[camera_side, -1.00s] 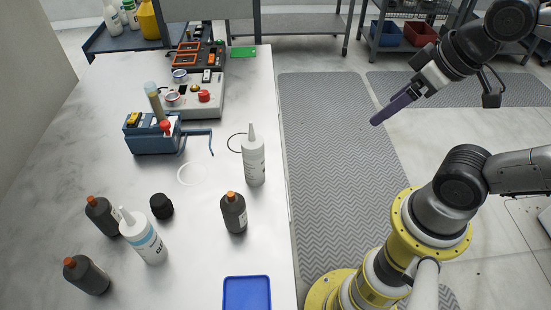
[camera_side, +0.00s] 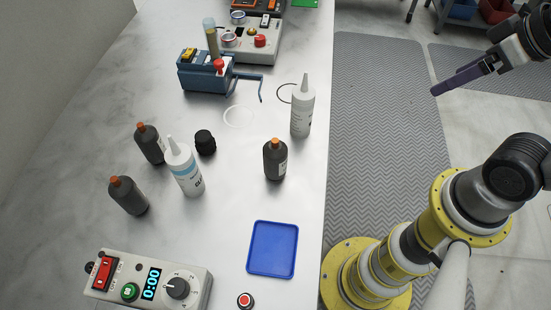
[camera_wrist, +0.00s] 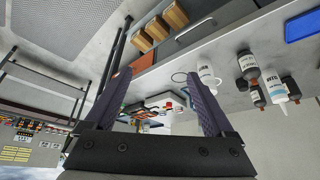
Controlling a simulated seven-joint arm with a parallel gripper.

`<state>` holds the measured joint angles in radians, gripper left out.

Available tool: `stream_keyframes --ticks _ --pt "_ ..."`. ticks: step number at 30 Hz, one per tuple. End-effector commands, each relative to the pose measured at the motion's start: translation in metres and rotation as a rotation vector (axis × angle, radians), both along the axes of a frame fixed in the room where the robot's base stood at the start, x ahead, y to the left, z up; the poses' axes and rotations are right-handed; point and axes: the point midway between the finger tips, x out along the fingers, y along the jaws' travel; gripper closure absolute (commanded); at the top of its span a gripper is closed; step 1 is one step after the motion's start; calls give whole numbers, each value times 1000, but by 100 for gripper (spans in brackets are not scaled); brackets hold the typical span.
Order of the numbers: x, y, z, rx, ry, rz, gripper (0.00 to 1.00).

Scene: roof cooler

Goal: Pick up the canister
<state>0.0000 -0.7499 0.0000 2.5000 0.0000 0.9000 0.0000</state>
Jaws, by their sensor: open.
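A small black cylinder with a ridged top (camera_side: 205,142), the likeliest canister, stands upright on the white table in the side view. It is just right of a white nozzle bottle (camera_side: 185,169) and a dark orange-capped bottle (camera_side: 149,144). My gripper (camera_side: 435,91) is beyond the table's right edge, high over the floor mat and far from the cylinder. In the wrist view my gripper (camera_wrist: 158,76) has its purple fingers spread with nothing between them.
More bottles stand nearby: a dark one (camera_side: 275,160), another dark one (camera_side: 128,195) and a white nozzle bottle (camera_side: 302,108). A blue tray (camera_side: 273,249), a control box (camera_side: 150,281) and a blue device with a crank (camera_side: 205,76) are also on the table.

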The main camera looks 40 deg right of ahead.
Motion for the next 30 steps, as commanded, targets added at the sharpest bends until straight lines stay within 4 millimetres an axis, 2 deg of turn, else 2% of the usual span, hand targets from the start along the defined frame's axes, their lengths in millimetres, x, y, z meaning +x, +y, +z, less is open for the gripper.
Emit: stream_keyframes --ticks 13,15,23,27,30 --pt "0 0 0 0 0 0 12" --pt "0 0 0 0 0 0 6" --pt "0 0 0 -5 0 9 6" --pt "1 1 2 -46 -6 99 6" --pt "12 6 17 -93 -40 224 6"
